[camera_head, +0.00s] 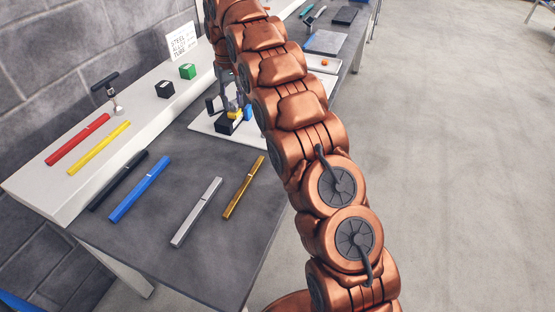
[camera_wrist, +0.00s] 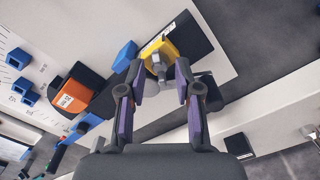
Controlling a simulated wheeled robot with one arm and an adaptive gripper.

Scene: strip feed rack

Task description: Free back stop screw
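My gripper (camera_wrist: 159,76) is open in the wrist view, its two purple-padded fingers apart. Between and just beyond the fingertips is a small grey metal screw (camera_wrist: 158,66) on a yellow block (camera_wrist: 157,48) with a white label. I see no contact between the pads and the screw. The yellow block sits by a black part (camera_wrist: 190,38) on a white plate (camera_wrist: 220,62). In the head view the yellow block (camera_head: 235,115) is small and partly hidden by my dark gripper and copper arm.
A blue block (camera_wrist: 124,56) and an orange-black labelled part (camera_wrist: 72,97) are close left of my gripper. In the head view, several coloured strips, such as a blue strip (camera_head: 140,188), lie left. A black cube (camera_head: 165,89) and green cube (camera_head: 187,71) stand on the white ledge.

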